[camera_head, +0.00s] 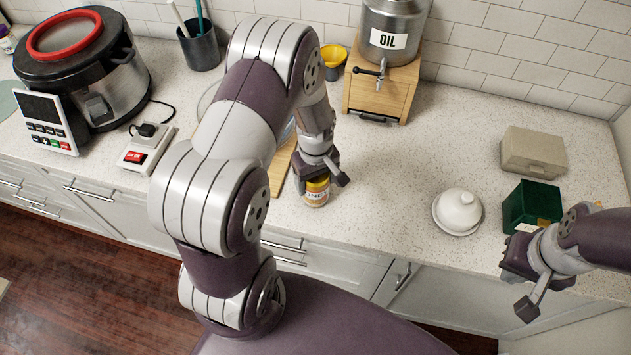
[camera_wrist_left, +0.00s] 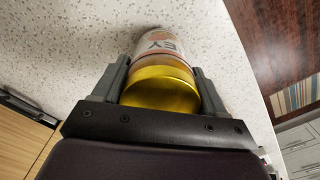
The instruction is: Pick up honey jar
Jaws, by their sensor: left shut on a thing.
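The honey jar (camera_head: 317,192) has a yellow lid and a pale label, and is at the counter's front edge in the head view. In the left wrist view the jar (camera_wrist_left: 160,88) shows its gold lid and part of a label reading "EY". My left gripper (camera_head: 320,172) points down over the jar, with its fingers on either side of the lid, shut on it. I cannot tell whether the jar touches the counter. My right gripper (camera_head: 519,285) is at the right, in front of the counter edge; its finger gap is unclear.
An oil dispenser (camera_head: 391,30) stands on a wooden stand (camera_head: 370,95) at the back. A white lidded dish (camera_head: 458,211), a green box (camera_head: 531,206) and a beige box (camera_head: 534,150) are on the right. A large cooker (camera_head: 120,85) is on the left. The counter right of the jar is clear.

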